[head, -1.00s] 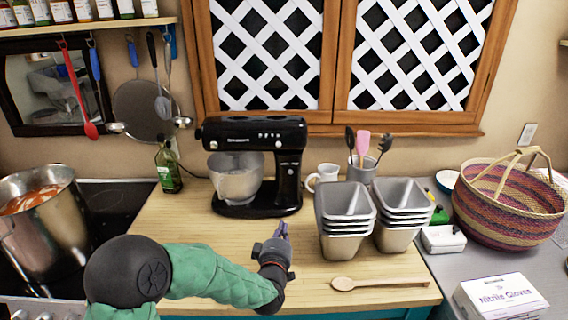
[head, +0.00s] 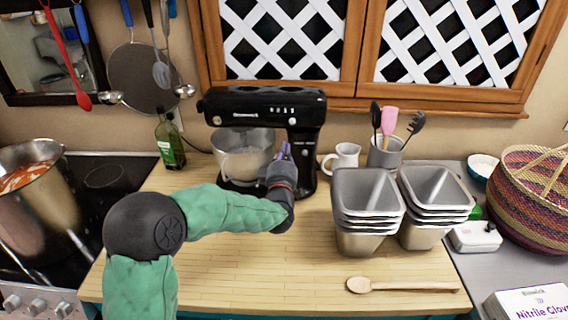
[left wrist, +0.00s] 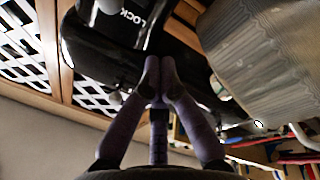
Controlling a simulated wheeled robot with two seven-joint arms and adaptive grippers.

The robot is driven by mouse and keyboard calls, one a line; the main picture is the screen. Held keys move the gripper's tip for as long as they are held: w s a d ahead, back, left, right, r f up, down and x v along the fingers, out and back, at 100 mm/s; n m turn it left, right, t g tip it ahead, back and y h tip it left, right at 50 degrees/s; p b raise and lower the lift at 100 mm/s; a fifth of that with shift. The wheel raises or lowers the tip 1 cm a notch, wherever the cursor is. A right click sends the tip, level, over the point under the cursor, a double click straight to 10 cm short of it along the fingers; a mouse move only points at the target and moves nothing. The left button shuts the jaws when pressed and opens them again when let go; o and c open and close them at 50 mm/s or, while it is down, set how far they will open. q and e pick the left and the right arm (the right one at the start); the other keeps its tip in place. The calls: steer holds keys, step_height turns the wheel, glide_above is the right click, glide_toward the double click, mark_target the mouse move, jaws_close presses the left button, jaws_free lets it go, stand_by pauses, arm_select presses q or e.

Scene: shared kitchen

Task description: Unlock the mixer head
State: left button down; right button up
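The black stand mixer (head: 262,108) stands at the back of the wooden counter, its head level above a steel bowl (head: 240,150). My left gripper (head: 285,150) is in front of the mixer's column, right of the bowl. In the left wrist view the purple fingertips of my left gripper (left wrist: 160,78) are together and nothing shows between them. They overlap the black mixer body (left wrist: 95,50), below a label (left wrist: 130,18) ending in "LOCK". I cannot tell if they touch it. The steel bowl (left wrist: 265,60) is at the right there. My right gripper is not in view.
Stacked loaf tins (head: 366,210), a white mug (head: 345,157) and a utensil crock (head: 386,155) stand right of the mixer. A wooden spoon (head: 400,286) lies in front. A green bottle (head: 168,145) and a pot (head: 40,205) are left. The front middle counter is clear.

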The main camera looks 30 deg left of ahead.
mark_target(305, 150)
arm_select(q)
steer(key=shift+w+d+f+b, duration=0.25)
steer(key=shift+w+d+f, duration=0.1)
steer(key=shift+w, duration=0.3)
steer(key=shift+w+d+f+b, duration=0.25)
steer(key=shift+w+d+f, duration=0.1)
steer(key=shift+w, duration=0.25)
steer(key=shift+d+f, duration=0.15)
steer(key=shift+d, duration=0.3)
steer(key=shift+w, duration=0.1)
steer(key=shift+w+d+f+b, duration=0.1)
steer(key=shift+w+d+b, duration=0.25)
steer(key=shift+d, duration=0.15)
steer(key=shift+w+d+b, duration=0.2)
steer(key=shift+d+b, duration=0.15)
steer(key=shift+d, duration=0.1)
